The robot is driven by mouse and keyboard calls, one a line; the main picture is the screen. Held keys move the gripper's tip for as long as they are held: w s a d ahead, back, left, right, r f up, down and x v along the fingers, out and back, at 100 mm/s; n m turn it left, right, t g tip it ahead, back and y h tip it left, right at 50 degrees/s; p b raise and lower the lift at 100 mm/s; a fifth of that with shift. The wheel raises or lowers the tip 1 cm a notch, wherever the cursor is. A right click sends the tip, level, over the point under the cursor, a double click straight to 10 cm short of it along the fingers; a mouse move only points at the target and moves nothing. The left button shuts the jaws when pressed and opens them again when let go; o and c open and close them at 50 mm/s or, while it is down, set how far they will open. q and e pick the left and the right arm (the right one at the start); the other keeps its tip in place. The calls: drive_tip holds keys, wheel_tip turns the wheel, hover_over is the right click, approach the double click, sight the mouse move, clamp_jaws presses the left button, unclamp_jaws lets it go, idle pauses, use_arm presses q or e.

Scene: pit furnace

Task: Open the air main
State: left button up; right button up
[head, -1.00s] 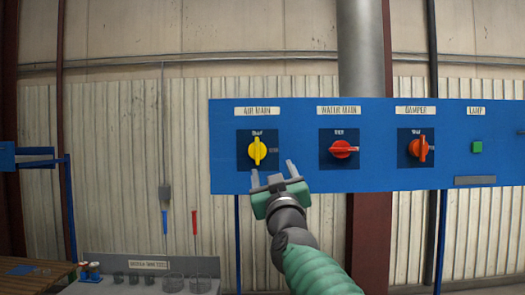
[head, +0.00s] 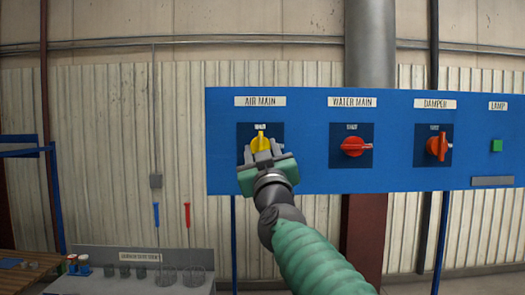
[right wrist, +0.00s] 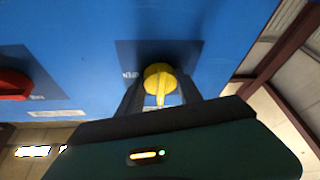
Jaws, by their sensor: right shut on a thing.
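The yellow AIR MAIN knob (head: 260,139) is on a dark square plate on the blue wall panel (head: 310,110), under the AIR MAIN label (head: 260,101). Its handle stands upright, and its lower part is hidden behind my gripper in the head view. My right gripper (head: 262,153) is shut on the knob, one finger on each side. The right wrist view also shows the yellow knob (right wrist: 158,78) between the two dark fingers. My left gripper is not in view.
The red WATER MAIN knob (head: 352,146) is to the right, then the orange-red DAMPER knob (head: 438,147) and the green LAMP button (head: 496,145). A grey bench (head: 110,283) with cups and baskets stands low at left.

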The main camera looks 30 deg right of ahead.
drive_tip(key=shift+a+r, duration=0.1)
drive_tip(key=c, duration=0.6)
drive_tip(key=shift+c, duration=0.2)
